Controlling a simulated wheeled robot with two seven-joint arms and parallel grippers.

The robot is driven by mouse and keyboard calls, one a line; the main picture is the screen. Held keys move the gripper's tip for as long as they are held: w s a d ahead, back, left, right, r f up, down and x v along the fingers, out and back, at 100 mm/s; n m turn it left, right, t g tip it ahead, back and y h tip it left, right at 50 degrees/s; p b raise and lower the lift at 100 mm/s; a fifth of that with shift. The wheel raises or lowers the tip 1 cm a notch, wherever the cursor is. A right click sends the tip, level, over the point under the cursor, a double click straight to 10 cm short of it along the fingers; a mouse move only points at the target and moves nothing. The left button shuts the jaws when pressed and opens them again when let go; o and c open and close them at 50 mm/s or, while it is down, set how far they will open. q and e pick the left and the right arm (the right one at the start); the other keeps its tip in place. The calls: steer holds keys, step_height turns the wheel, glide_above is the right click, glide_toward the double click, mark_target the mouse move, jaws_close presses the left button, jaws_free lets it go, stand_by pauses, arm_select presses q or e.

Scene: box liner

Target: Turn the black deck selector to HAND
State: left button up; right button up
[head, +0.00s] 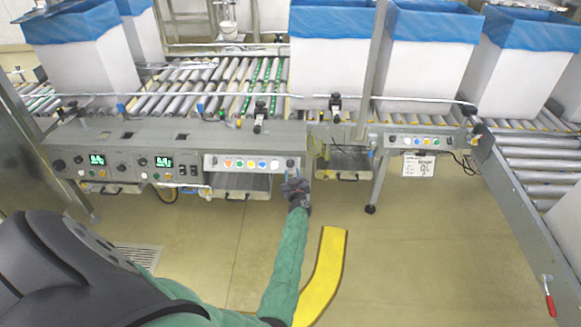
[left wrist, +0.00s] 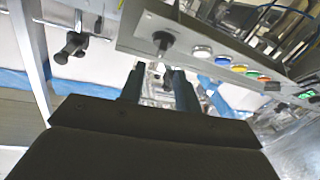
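The black selector (head: 291,163) is a small knob at the right end of a light button panel (head: 215,162) on the conveyor's front. In the left wrist view the selector (left wrist: 163,41) stands out from the panel, beside the white button. Any lettering around it is too small to read. My left gripper (head: 294,184) is just below and in front of the selector in the head view. In the left wrist view its two fingers (left wrist: 160,72) are apart with nothing between them, and the selector appears beyond the tips, apart from them. My right gripper is not in view.
A row of coloured buttons (head: 250,163) sits left of the selector. Control boxes with green displays (head: 97,159) are farther left. A second button panel (head: 415,141) is to the right. White boxes with blue liners (head: 330,62) stand behind on rollers. Floor in front is open.

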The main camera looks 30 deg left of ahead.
mark_target(290, 162)
arm_select(q)
steer(key=shift+x, duration=3.1)
jaws_close()
